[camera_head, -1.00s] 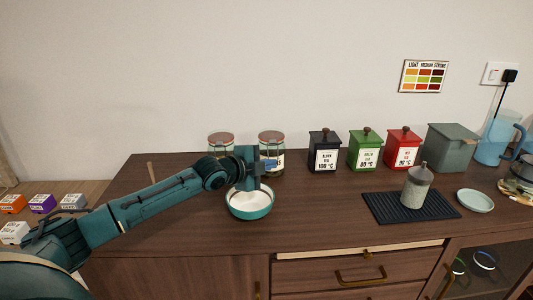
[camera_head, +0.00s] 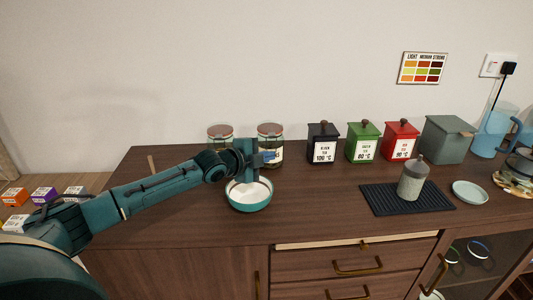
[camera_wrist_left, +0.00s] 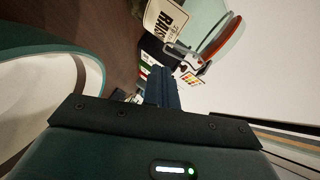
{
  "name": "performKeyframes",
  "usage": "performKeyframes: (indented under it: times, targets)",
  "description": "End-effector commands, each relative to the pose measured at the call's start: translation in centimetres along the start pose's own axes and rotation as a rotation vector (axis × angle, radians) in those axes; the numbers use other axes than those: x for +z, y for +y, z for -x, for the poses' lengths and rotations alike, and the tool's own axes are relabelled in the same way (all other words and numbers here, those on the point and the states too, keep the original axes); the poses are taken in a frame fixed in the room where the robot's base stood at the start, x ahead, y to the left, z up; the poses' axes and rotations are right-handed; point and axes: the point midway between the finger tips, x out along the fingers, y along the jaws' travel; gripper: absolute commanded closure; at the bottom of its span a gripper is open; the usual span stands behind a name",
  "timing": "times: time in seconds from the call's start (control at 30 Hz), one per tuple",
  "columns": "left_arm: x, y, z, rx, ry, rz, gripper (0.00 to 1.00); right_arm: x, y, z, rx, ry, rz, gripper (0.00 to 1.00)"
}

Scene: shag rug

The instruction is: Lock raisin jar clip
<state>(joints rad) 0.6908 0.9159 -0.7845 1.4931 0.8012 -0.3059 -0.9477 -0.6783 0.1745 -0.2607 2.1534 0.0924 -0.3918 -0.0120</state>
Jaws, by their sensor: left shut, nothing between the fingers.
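The raisin jar (camera_head: 270,134) is a glass jar with a reddish-brown lid, near the wall behind the white-filled teal bowl. In the left wrist view its label (camera_wrist_left: 167,19) partly reads as raisins, and the lid rim (camera_wrist_left: 222,40) shows red. A metal clip (camera_wrist_left: 187,53) shows at the lid's edge; whether it is latched I cannot tell. My left gripper (camera_head: 272,157) is shut and empty, in front of the jar and above the bowl. Its fingers also show in the left wrist view (camera_wrist_left: 162,88), close to the clip. Contact cannot be told. My right gripper is out of view.
A similar jar (camera_head: 220,132) stands to the left. The teal bowl (camera_head: 250,204) sits below my gripper. Black (camera_head: 323,132), green (camera_head: 363,133) and red (camera_head: 402,131) tea boxes stand to the right. A dark mat (camera_head: 385,205) holds a grey canister (camera_head: 412,182).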

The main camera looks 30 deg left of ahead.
Motion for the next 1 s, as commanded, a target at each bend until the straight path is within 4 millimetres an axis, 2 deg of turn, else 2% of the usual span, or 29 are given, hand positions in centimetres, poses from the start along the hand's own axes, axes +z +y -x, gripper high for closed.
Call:
performKeyframes:
  times: [0.47, 0.57, 0.73, 1.0]
  targets:
    - [-0.1, -0.3, 0.1, 0.000, -0.001, 0.000, 1.00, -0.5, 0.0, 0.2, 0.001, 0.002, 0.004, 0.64]
    - [0.0, -0.3, 0.3, 0.001, -0.001, 0.000, 1.00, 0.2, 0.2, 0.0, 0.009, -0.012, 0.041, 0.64]
    - [0.0, -0.1, 3.3, 0.004, -0.002, -0.004, 1.00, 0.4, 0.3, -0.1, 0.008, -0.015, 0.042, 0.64]
    - [0.1, 0.0, 9.3, 0.005, -0.004, -0.005, 1.00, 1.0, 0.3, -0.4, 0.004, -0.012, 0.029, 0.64]
